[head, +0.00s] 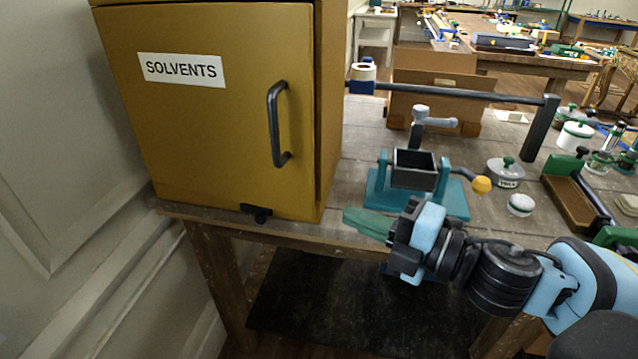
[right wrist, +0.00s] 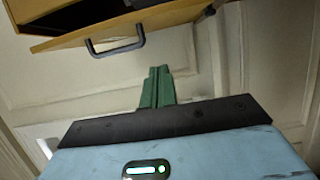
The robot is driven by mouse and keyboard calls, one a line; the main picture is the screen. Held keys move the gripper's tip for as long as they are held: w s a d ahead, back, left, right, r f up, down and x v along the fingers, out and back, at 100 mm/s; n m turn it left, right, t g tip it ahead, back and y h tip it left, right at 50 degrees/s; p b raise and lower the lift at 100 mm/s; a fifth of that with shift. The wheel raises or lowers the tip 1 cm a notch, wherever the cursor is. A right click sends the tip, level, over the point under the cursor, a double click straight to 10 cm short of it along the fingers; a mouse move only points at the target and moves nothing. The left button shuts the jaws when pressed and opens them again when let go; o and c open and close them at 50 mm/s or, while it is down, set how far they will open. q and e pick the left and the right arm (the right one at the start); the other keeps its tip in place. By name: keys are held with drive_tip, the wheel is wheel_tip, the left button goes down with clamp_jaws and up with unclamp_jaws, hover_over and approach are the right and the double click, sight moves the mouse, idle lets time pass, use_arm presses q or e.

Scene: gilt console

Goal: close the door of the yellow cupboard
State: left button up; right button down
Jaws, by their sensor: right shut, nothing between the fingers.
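The yellow cupboard (head: 331,90) stands on the bench at the left, by the wall. Its door (head: 205,130) has a "SOLVENTS" label (head: 181,69) and a dark bar handle (head: 276,124) near its right edge. In the right wrist view the door (right wrist: 180,22) with its handle (right wrist: 115,46) crosses the top. A dark gap behind it shows that it stands ajar. My right gripper (head: 348,216) is shut and empty, its green fingers pointing left, low and right of the door, apart from it. The fingers also show in the right wrist view (right wrist: 158,72). My left gripper is not in view.
A teal fixture (head: 455,200) with a yellow-knobbed crank stands on the bench behind my right gripper. Lidded pots (head: 505,173) and a dark rail (head: 460,94) are farther right and back. The panelled wall (head: 60,130) bounds the left side. Open space lies before the door.

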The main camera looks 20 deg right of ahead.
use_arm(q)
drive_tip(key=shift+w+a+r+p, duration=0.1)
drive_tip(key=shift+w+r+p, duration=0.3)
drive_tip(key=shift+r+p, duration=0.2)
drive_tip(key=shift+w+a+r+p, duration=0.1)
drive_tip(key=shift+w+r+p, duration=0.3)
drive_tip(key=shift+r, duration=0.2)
use_arm(e)
drive_tip(key=w+a, duration=0.2)
drive_tip(key=w, duration=0.8)
drive_tip(key=shift+a, duration=0.25)
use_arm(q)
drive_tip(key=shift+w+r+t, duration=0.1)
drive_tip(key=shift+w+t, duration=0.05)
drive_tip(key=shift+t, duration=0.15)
